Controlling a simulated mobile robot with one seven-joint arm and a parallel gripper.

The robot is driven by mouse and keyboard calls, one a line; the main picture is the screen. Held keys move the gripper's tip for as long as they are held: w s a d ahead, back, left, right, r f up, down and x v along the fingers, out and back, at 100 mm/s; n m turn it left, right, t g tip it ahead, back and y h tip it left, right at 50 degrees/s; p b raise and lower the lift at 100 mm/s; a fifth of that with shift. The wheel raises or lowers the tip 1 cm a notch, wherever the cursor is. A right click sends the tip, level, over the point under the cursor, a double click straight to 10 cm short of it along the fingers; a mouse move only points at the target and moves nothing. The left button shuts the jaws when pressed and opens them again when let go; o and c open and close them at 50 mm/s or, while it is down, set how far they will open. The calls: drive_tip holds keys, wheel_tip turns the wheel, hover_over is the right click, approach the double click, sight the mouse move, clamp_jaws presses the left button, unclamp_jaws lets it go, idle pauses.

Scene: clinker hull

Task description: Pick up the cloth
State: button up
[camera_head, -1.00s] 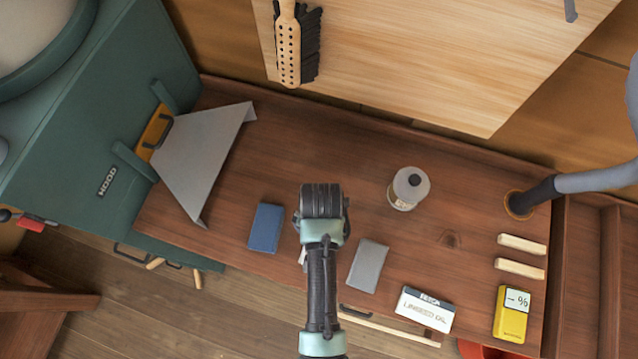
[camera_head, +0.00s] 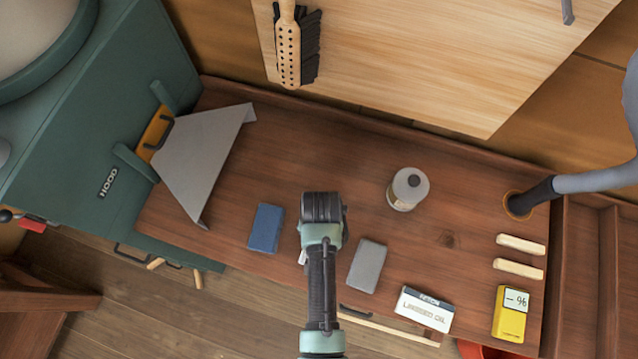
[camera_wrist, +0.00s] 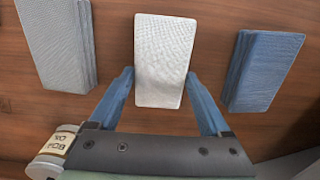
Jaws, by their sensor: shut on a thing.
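A white folded cloth (camera_wrist: 165,45) lies between the two blue fingers of my gripper (camera_wrist: 161,76) in the wrist view. The fingers are shut on its sides near one end. Whether the cloth is clear of the bench cannot be told. In the head view my wrist and arm hide most of it; only a small pale bit shows beside the arm. A blue folded cloth (camera_head: 265,228) lies to the left of my arm and a grey folded cloth (camera_head: 367,266) to the right. In the wrist view the blue one (camera_wrist: 262,70) is right and the grey one (camera_wrist: 58,42) left.
The wooden bench top (camera_head: 300,130) also bears a lidded jar (camera_head: 408,189), a linseed oil box (camera_head: 424,311), a yellow meter (camera_head: 511,314) and two pale wooden sticks (camera_head: 520,257). A bent grey sheet (camera_head: 200,160) stands at left. A grey hose (camera_head: 595,180) meets the bench at right.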

wheel_tip(320, 180, up, 10)
drive_tip(key=shift+b, duration=0.35)
idle(0.4)
